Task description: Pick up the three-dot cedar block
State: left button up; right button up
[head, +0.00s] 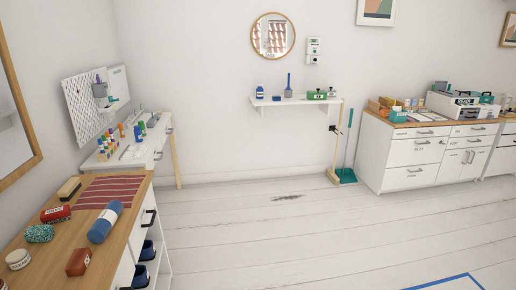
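A reddish-brown block (78,262) sits near the front edge of the wooden-topped cabinet at the lower left of the head view. Small marks show on it, but they are too small to read as dots, so I cannot tell if it is the three-dot cedar block. Neither of my grippers is in view, and nothing is seen touching the block.
Around the block on the wooden top (130,210) are a blue roll (105,222), a round tin (18,259), a teal speckled lump (40,233), a red box (56,214), a brush (69,188) and a red striped mat (108,192). The white floor (290,240) is mostly clear.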

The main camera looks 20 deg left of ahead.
aim_at(77, 264)
jog(key=i+u, duration=0.25)
jog(key=u, duration=0.15)
jog(key=i+l+u, duration=0.1)
jog(key=i+u, duration=0.15)
jog(key=u, duration=0.15)
jog(key=i+l+u, duration=0.2)
jog(key=u, duration=0.2)
jog(key=i+l+u, duration=0.35)
jog(key=k+j, duration=0.1)
